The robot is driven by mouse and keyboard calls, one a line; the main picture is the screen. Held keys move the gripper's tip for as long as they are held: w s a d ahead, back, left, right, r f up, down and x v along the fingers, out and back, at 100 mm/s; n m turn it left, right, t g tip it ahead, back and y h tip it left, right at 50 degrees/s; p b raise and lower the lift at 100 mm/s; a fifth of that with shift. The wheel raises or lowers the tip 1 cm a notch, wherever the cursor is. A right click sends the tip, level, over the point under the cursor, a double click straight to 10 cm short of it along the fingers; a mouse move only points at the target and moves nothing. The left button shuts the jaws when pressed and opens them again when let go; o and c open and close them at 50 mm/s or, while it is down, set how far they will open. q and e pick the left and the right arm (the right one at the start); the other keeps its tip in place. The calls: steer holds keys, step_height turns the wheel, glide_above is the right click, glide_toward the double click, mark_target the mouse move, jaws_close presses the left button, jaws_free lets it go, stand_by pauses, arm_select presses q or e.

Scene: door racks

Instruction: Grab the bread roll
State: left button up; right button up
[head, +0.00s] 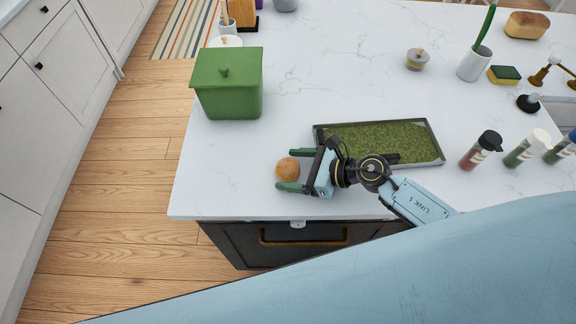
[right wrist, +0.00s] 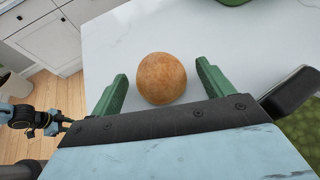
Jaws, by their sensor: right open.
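The bread roll (head: 287,169) is a small round brown bun on the white marble counter, near its front left edge. My right gripper (head: 289,169) is open, its two green fingers on either side of the roll in the head view. In the right wrist view the roll (right wrist: 161,78) lies between and slightly beyond the fingertips of the gripper (right wrist: 162,80), with gaps on both sides.
A green lidded box (head: 228,88) stands behind the roll. A dark-rimmed tray with a green surface (head: 410,146) lies beside my right arm. Bottles (head: 481,150) stand at the right. The counter's front edge is close to the roll.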

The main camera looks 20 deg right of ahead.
steer(key=c, duration=1.1)
steer(key=shift+o, duration=0.2)
steer(key=shift+r, duration=0.1)
